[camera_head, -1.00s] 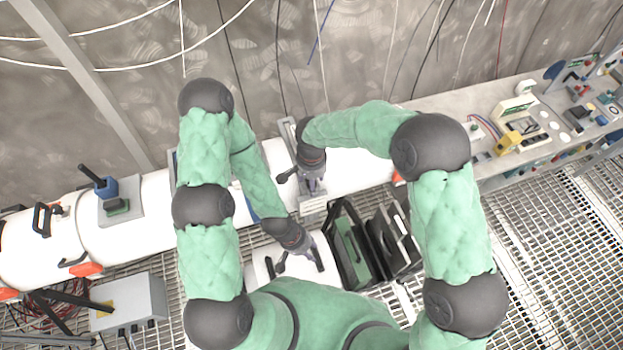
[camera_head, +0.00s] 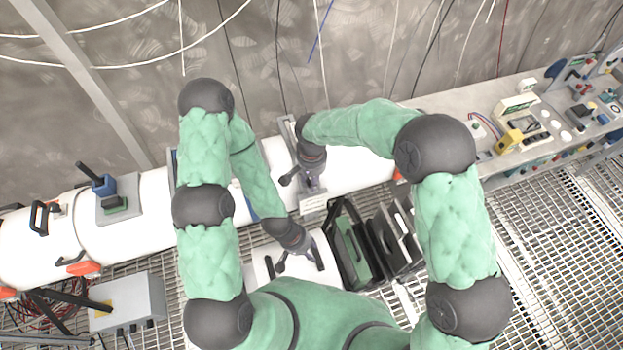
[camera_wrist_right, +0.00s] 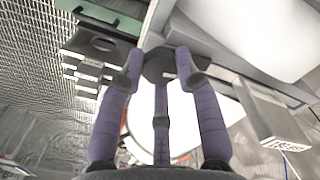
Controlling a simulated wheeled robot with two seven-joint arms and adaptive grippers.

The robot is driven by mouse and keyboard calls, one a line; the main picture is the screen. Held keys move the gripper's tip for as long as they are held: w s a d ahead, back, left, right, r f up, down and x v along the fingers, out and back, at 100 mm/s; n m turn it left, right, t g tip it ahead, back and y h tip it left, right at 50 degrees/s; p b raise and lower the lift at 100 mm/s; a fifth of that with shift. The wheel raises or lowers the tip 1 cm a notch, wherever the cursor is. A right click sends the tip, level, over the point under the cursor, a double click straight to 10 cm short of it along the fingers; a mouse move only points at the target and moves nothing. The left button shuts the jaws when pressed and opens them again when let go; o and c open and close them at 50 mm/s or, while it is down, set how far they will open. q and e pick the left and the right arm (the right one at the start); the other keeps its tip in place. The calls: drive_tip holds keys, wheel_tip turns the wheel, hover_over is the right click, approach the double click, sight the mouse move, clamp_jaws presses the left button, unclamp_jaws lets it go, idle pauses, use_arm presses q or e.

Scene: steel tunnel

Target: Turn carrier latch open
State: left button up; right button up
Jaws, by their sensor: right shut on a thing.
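The long white tube-shaped carrier (camera_head: 350,170) runs across the head view, with a grey bracket (camera_head: 313,204) around its middle. My right gripper (camera_head: 312,187) is at that bracket from above. In the right wrist view its purple fingers (camera_wrist_right: 160,75) close around a dark grey part (camera_wrist_right: 157,62), which looks like the latch; the fingers hide some of it. The latch's exact angle cannot be told. My left gripper (camera_head: 306,250) is lower, over a white case (camera_head: 325,270) with a black handle; its fingertips are too small to read.
Dark open cases (camera_head: 352,245) stand right of the left gripper. A blue-and-black lever (camera_head: 100,183) on a grey plate sits on the left part of the tube. A bench with tools (camera_head: 515,130) runs along the right. A grey box (camera_head: 128,303) stands at the lower left on grating.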

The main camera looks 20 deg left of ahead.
drive_tip(key=n+b, duration=0.1)
drive_tip(key=n, duration=0.2)
drive_tip(key=shift+f+n+b, duration=0.1)
drive_tip(key=shift+n+b, duration=0.2)
drive_tip(key=n+b, duration=0.1)
drive_tip(key=n, duration=0.2)
drive_tip(key=shift+n, duration=0.3)
use_arm(q)
wheel_tip(320, 180, down, 4)
drive_tip(key=shift+r, duration=0.25)
use_arm(e)
drive_tip(key=n, duration=0.4)
drive_tip(key=shift+n, duration=0.3)
use_arm(q)
drive_tip(key=shift+b, duration=0.3)
use_arm(e)
drive_tip(key=shift+n, duration=2)
drive_tip(key=o, duration=1.2)
drive_tip(key=shift+c, duration=0.2)
wheel_tip(320, 180, up, 12)
